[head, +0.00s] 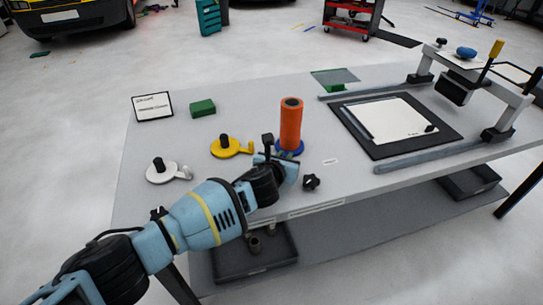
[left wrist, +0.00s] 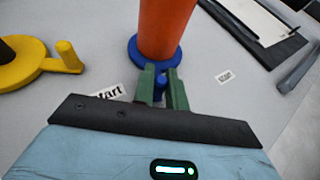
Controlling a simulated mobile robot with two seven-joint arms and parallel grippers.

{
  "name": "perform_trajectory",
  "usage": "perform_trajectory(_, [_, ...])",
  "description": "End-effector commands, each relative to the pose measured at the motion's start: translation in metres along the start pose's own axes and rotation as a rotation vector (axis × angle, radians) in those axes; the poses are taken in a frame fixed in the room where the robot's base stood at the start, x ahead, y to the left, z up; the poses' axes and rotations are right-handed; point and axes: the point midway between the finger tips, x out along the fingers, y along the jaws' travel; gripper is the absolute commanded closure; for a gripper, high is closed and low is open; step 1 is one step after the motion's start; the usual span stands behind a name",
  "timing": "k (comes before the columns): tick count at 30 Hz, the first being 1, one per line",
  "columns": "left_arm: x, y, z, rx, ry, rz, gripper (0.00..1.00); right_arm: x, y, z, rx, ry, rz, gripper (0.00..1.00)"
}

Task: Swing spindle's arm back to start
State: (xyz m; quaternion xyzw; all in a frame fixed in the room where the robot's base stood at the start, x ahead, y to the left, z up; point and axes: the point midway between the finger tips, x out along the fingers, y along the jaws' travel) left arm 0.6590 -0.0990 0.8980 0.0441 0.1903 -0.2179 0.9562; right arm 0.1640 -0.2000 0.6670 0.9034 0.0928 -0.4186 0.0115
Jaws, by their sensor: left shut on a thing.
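The blue spindle has a round blue base (head: 290,149) on the table with an upright orange roll (head: 291,125) on it. In the left wrist view its base (left wrist: 155,58) sits beyond the fingers. A blue peg of its arm (left wrist: 160,84) stands between the green fingertips of my left gripper (left wrist: 161,92). The gripper is shut on that peg, at the near side of the base. A label reading "start" (left wrist: 105,91) lies left of the fingers, partly hidden by the gripper. Another small label (left wrist: 225,77) lies to the right. My right gripper is not in view.
A yellow spindle (head: 228,149) and a white one (head: 160,174), both without rolls, stand to the left. A green block (head: 203,108) and a framed sign (head: 153,107) are behind. A black knob (head: 311,182) is near the front edge. A gantry press (head: 522,101) stands right.

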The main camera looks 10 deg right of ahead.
Motion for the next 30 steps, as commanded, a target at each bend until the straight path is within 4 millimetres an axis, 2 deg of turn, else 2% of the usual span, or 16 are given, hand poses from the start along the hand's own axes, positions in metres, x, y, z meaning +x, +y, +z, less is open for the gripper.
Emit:
perform_trajectory(8, [0.000,-0.002,-0.002,0.001,0.002,-0.003,1.00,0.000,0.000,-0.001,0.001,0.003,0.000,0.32])
perform_trajectory(9, [0.000,-0.002,-0.002,0.001,0.002,-0.003,0.82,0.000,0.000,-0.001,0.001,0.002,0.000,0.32])
perform_trajectory(13, [0.000,-0.001,-0.002,0.001,0.001,-0.002,0.65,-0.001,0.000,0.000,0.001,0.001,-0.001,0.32])
perform_trajectory(23, [-0.002,0.000,0.000,0.001,0.000,0.000,0.65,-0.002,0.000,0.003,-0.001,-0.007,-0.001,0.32])
perform_trajectory(30, [-0.026,0.001,0.005,0.004,-0.005,0.001,0.65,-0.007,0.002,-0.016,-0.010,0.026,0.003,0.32])
